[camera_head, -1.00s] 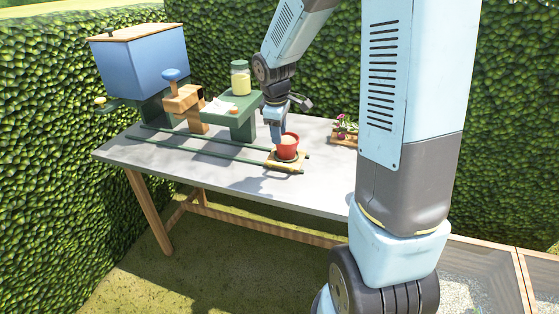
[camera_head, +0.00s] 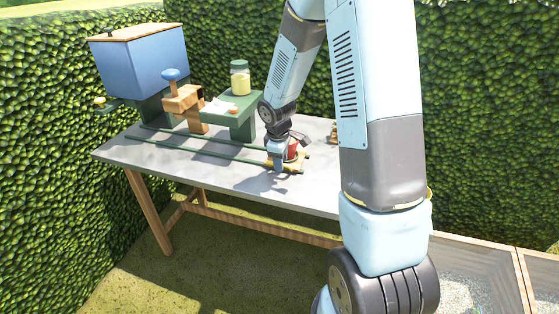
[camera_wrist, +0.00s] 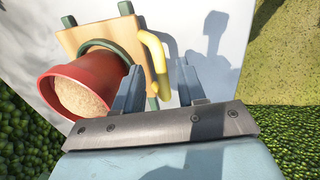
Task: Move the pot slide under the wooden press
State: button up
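The red pot (camera_head: 293,148), filled with pale material, stands on the wooden pot slide (camera_head: 297,168) at the right end of two green rails (camera_head: 210,147). In the wrist view the pot (camera_wrist: 75,80) is at left, with the slide (camera_wrist: 85,40) and its yellow handle (camera_wrist: 158,60). My gripper (camera_head: 277,168) is low at the slide's front, partly hiding the pot. In the wrist view its fingers (camera_wrist: 160,85) are apart, with the handle between or just beyond them; contact cannot be told. The wooden press (camera_head: 184,100), with a blue knob, stands over the rails at left.
A blue hopper (camera_head: 145,65) stands left of the press. A green stand (camera_head: 238,110) holding a jar (camera_head: 240,78) is behind the rails. The grey table (camera_head: 205,180) is clear in front of the rails.

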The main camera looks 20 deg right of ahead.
grip_shut()
dwell(0.4)
jog(key=shift+w, duration=0.1)
